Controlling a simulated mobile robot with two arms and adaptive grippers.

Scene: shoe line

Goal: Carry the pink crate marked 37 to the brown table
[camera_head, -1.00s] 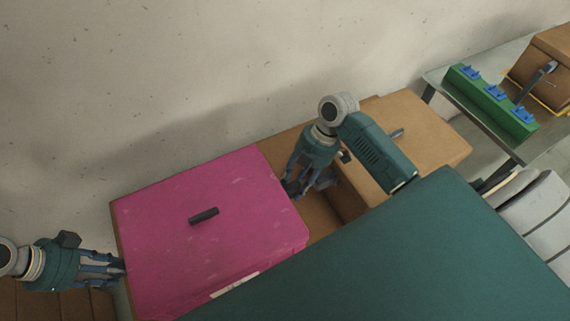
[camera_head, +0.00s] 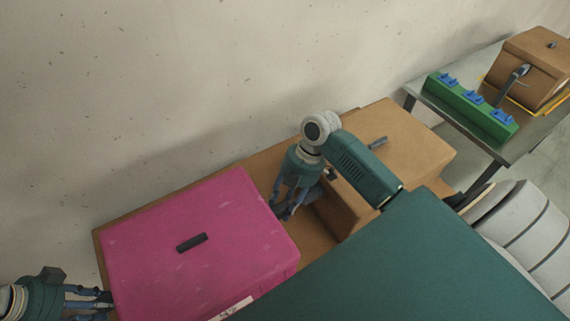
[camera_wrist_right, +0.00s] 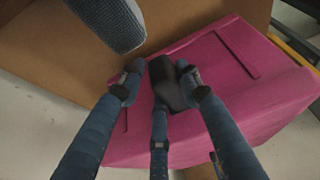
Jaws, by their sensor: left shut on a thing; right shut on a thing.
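The pink crate (camera_head: 230,235) lies at the lower left of the head view, with a dark handle on its lid. Its front label is partly hidden and I cannot read a number. My left gripper (camera_head: 108,300) is shut at its left side, partly cut off by the frame. My right gripper (camera_head: 281,208) is shut on its right side. In the right wrist view, the right fingers (camera_wrist_right: 158,85) close around a dark side handle (camera_wrist_right: 170,88) of the pink crate. A brown surface (camera_head: 140,212) shows behind and right of it; I cannot tell whether they touch.
A brown box (camera_head: 410,135) stands right of my right gripper on the brown surface. A grey table (camera_head: 425,92) at the upper right bears a green rack (camera_head: 470,110) with blue pieces and another brown box (camera_head: 535,65). A wall (camera_head: 200,80) runs behind.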

